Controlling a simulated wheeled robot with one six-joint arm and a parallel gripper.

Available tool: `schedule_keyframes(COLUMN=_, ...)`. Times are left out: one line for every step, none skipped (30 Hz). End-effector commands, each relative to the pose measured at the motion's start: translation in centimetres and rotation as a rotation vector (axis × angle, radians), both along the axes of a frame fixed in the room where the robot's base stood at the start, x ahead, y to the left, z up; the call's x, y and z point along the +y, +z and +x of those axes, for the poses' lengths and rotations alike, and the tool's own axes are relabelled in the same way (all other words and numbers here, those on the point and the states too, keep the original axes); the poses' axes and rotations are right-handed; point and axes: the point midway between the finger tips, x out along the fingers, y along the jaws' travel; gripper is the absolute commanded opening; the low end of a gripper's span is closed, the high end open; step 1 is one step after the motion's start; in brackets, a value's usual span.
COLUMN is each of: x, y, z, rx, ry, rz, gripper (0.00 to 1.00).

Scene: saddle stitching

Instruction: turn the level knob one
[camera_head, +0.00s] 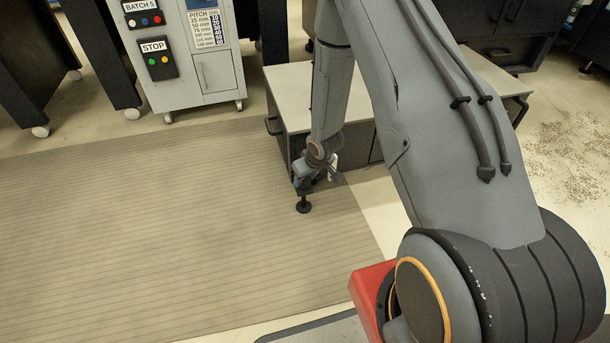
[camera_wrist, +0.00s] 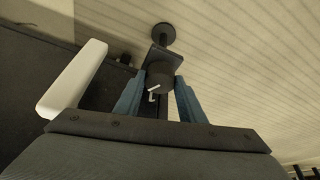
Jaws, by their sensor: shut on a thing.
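The level knob (camera_wrist: 160,72) is a dark round knob with white marks on its face, in the middle of the wrist view. My gripper (camera_wrist: 158,88) has its two blue fingers on either side of it, shut on it. A dark bracket and a round foot pad (camera_wrist: 164,34) lie just beyond the knob. In the head view my gripper (camera_head: 305,184) is low at the near left corner of the bench (camera_head: 288,104), just above the round foot (camera_head: 304,207). The knob itself is hidden or too small to tell there.
A pale bar (camera_wrist: 72,80) is close at the left of the wrist view. A grey control cabinet (camera_head: 206,75) with a STOP box (camera_head: 157,59) stands behind, to the left. The ribbed mat (camera_head: 170,225) left of my gripper is clear.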

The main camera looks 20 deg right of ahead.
Motion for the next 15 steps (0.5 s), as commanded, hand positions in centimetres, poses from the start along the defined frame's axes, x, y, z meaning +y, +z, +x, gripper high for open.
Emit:
schedule_keyframes(x=-0.13, y=0.35, z=-0.14, rx=0.001, ry=0.030, rz=0.000, gripper=0.14)
schedule_keyframes(x=-0.13, y=0.37, z=-0.14, rx=0.001, ry=0.051, rz=0.000, gripper=0.14)
schedule_keyframes(x=-0.14, y=0.34, z=-0.14, rx=0.001, ry=0.079, rz=-0.001, gripper=0.14)
schedule_keyframes(x=-0.14, y=0.35, z=-0.12, rx=0.001, ry=0.099, rz=0.000, gripper=0.14)
schedule_keyframes(x=-0.16, y=0.35, z=-0.11, rx=0.001, ry=0.119, rz=0.000, gripper=0.14)
schedule_keyframes(x=-0.18, y=0.31, z=-0.09, rx=0.001, ry=0.145, rz=0.000, gripper=0.14)
schedule_keyframes(x=-0.20, y=0.29, z=-0.08, rx=0.001, ry=0.164, rz=0.000, gripper=0.14)
schedule_keyframes(x=-0.22, y=0.29, z=-0.08, rx=0.001, ry=0.182, rz=0.000, gripper=0.14)
schedule_keyframes(x=-0.25, y=0.28, z=-0.02, rx=0.000, ry=0.204, rz=0.000, gripper=0.14)
schedule_keyframes(x=-0.25, y=0.23, z=-0.01, rx=0.001, ry=0.221, rz=0.000, gripper=0.14)
schedule_keyframes(x=-0.24, y=0.20, z=-0.04, rx=0.001, ry=0.238, rz=0.000, gripper=0.14)
schedule_keyframes(x=-0.24, y=0.18, z=-0.01, rx=0.001, ry=0.256, rz=-0.001, gripper=0.14)
schedule_keyframes(x=-0.25, y=0.19, z=0.05, rx=0.000, ry=0.272, rz=0.000, gripper=0.14)
schedule_keyframes(x=-0.25, y=0.18, z=0.07, rx=0.000, ry=0.286, rz=0.000, gripper=0.14)
schedule_keyframes(x=-0.25, y=0.15, z=0.05, rx=0.001, ry=0.301, rz=-0.001, gripper=0.14)
